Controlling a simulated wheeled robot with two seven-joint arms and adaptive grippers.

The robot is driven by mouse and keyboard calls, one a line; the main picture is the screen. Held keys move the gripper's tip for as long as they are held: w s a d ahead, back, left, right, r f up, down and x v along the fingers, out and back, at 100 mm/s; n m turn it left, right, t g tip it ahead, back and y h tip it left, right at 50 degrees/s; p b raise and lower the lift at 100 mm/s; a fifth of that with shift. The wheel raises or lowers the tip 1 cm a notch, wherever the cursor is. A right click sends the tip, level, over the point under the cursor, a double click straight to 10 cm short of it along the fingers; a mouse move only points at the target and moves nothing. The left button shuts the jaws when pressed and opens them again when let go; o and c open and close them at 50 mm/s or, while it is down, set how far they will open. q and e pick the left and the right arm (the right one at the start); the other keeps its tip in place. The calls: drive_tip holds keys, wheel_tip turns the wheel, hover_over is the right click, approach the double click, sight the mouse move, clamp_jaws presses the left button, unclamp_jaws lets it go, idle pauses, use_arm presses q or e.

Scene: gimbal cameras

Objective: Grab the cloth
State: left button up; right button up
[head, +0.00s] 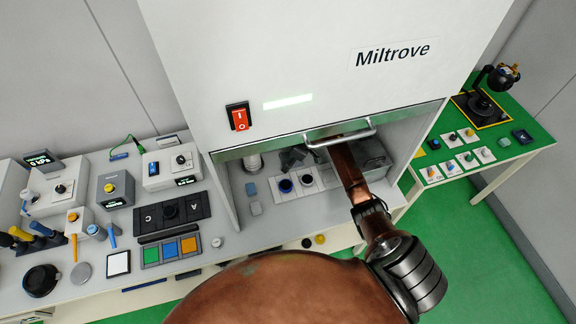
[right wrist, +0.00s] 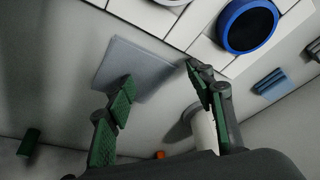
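A flat, grey-blue square cloth (right wrist: 135,62) lies on the pale surface in the right wrist view, beside white tiles. My right gripper (right wrist: 159,74) is open, with its green-padded fingers apart. The left finger overlaps the cloth in the picture, and the right finger is near its right edge; I cannot tell whether either touches it. In the head view my right arm reaches under the raised front of the Miltrove cabinet, and the dark gripper (head: 294,158) is inside, behind the tiles. I cannot make out the cloth there. My left gripper is not in view.
Beside the cloth is a blue-ringed round piece (right wrist: 248,25) on white tiles. A blue folded stack (right wrist: 271,82) and a white cylinder (right wrist: 201,128) are nearby. The cabinet's handle bar (head: 340,134) crosses close to my arm. A grey box (head: 374,153) stands right inside.

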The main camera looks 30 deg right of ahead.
drive_tip(key=shift+d+f, duration=0.1)
drive_tip(key=shift+f, duration=0.05)
drive_tip(key=c, duration=0.6)
clamp_jaws()
idle(0.7)
wheel_tip(320, 180, up, 12)
drive_tip(key=p, duration=1.1)
drive_tip(key=c, duration=0.6)
unclamp_jaws()
drive_tip(key=o, duration=1.6)
drive_tip(key=shift+c, duration=0.2)
